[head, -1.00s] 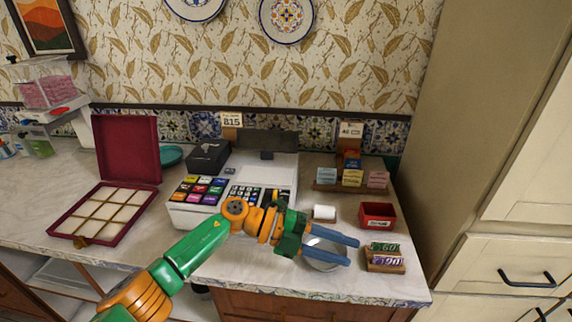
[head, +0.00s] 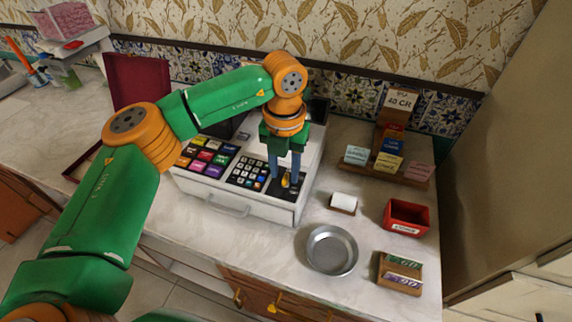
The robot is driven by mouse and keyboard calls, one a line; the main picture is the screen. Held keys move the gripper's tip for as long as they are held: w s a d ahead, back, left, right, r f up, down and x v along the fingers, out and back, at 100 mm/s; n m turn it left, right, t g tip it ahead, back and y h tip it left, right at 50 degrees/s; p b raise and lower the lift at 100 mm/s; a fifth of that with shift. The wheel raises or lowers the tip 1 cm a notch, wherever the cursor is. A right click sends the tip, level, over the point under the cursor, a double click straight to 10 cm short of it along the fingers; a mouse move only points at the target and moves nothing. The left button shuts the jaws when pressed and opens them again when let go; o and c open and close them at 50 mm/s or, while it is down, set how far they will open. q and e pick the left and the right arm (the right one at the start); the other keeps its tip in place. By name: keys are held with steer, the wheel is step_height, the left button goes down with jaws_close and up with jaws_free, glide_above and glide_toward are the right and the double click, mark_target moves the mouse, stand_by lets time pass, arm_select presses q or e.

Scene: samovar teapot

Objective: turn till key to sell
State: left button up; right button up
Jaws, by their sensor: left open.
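The till (head: 235,204) is a white cash register on the counter with coloured buttons and a black number pad (head: 248,172). A small yellow key (head: 285,180) shows on the dark panel at the right of its keypad. My left gripper (head: 284,181) points straight down over this panel. Its blue fingers are open, one on each side of the key; whether they touch it I cannot tell. The till's drawer front appears closed. My left arm hides the back of the till. My right gripper is not in view.
A round metal dish (head: 332,250) sits right of the till. Near it are a paper roll (head: 343,202), a red box (head: 407,216), a wooden block with labels (head: 400,273) and a card stand (head: 388,165). A dark red box (head: 140,80) stands open at the left.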

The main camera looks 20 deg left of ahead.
arm_select(q)
steer(key=shift+w+f, duration=0.2)
steer(key=shift+f, duration=0.25)
steer(key=shift+s+r, duration=0.1)
jaws_close()
steer(key=shift+m, duration=0.3)
steer(key=m+b, duration=0.1)
steer(key=m, duration=0.1)
steer(key=shift+d+m, duration=0.1)
steer(key=shift+m, duration=0.3)
steer(key=m+b, duration=0.1)
steer(key=m, duration=0.4)
steer(key=shift+m, duration=0.3)
jaws_free()
